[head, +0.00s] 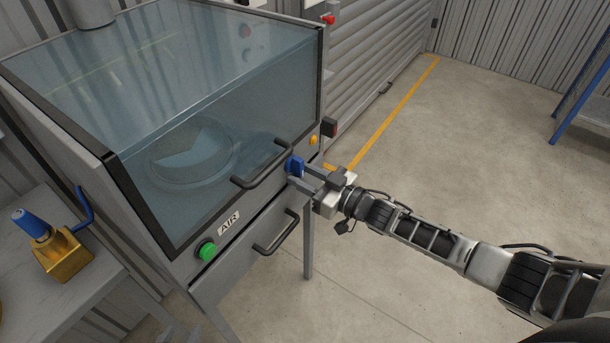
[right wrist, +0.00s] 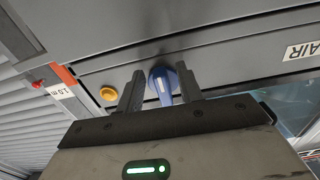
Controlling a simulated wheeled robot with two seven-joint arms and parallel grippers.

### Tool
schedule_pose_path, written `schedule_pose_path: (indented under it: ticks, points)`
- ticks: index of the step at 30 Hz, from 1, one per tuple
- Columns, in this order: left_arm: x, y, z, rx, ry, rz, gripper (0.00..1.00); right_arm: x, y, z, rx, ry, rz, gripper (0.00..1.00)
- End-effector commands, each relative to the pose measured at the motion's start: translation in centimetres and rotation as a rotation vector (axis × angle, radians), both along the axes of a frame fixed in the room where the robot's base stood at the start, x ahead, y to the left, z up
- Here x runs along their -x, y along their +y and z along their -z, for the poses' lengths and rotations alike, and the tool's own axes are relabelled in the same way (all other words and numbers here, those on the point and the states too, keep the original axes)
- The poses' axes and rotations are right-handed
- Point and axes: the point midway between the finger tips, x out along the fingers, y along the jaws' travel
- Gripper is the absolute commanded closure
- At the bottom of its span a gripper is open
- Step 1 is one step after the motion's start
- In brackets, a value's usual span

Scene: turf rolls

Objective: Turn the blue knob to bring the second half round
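The blue knob (head: 294,166) sits on the front of the grey glass-topped cabinet (head: 180,262), near its right corner. In the right wrist view the knob (right wrist: 162,86) has a pale line along its grip. My right gripper (head: 299,176) reaches in from the right to the knob. In the right wrist view its fingers (right wrist: 159,92) are spread on either side of the knob, with a gap at the left finger; contact at the right finger cannot be told. A round disc (head: 190,153) with a paler part shows dimly through the glass. My left gripper is out of view.
Black handles (head: 262,165) (head: 277,232) stick out from the front, left of the knob. A yellow button (head: 314,140) and a green button (head: 207,250) are on the panel. A blue-handled brass object (head: 62,256) stands on the left bench.

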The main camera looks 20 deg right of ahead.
Motion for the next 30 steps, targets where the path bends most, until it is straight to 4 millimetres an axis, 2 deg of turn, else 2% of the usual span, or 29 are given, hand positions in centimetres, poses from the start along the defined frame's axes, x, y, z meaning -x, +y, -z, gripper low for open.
schedule_pose_path:
  ticks: [5, 8, 21, 25, 30]
  points:
    - [0.0, 0.0, -0.1, 0.0, -0.002, 0.0, 0.64, 0.2, -0.2, 0.0, 0.001, -0.001, 0.0, 0.64]
    - [0.0, 0.0, -0.2, 0.0, -0.002, 0.0, 0.64, 1.1, -0.9, 0.0, 0.002, 0.0, 0.001, 0.64]
    - [0.1, 0.0, 0.2, 0.0, 0.002, 0.001, 0.64, 9.1, -7.0, 0.1, 0.003, 0.003, -0.001, 0.64]
    - [0.2, 0.0, 0.3, 0.001, 0.004, 0.001, 0.64, 10.9, -8.4, 0.1, 0.002, 0.004, -0.001, 0.64]
    - [0.2, -0.1, 0.4, 0.0, 0.006, 0.001, 0.64, 12.3, -9.5, 0.1, 0.002, 0.001, 0.0, 0.64]
